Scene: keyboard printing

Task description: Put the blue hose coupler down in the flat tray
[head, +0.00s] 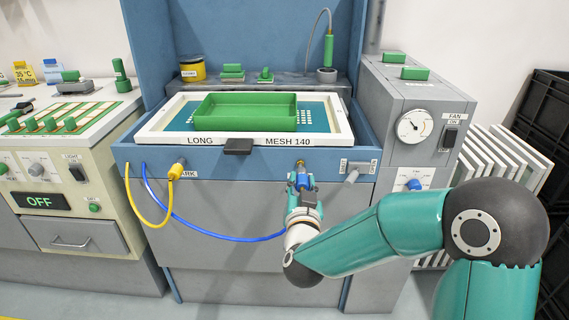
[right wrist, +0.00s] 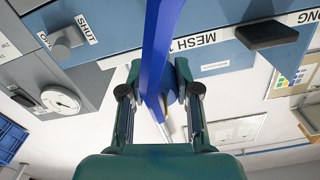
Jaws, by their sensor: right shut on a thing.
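My right gripper (head: 302,195) is shut on the blue hose coupler (head: 304,181) at the front of the blue cabinet, just below a brass fitting (head: 300,167). I cannot tell whether the coupler still touches that fitting. In the right wrist view the coupler (right wrist: 172,88) sits between the two fingers (right wrist: 160,95), partly hidden by the blue hose (right wrist: 158,50). The blue hose (head: 215,236) hangs in a loop to the left. The green flat tray (head: 245,124) lies empty on the framed screen, above and left of my gripper. My left gripper is not in view.
A yellow hose (head: 140,215) hangs from a yellow coupler (head: 176,171) on the left. A black handle (head: 238,146) juts from the screen frame (head: 170,132). A small lever (head: 352,176) is right of the gripper. A grey cabinet with a gauge (head: 416,126) stands at right.

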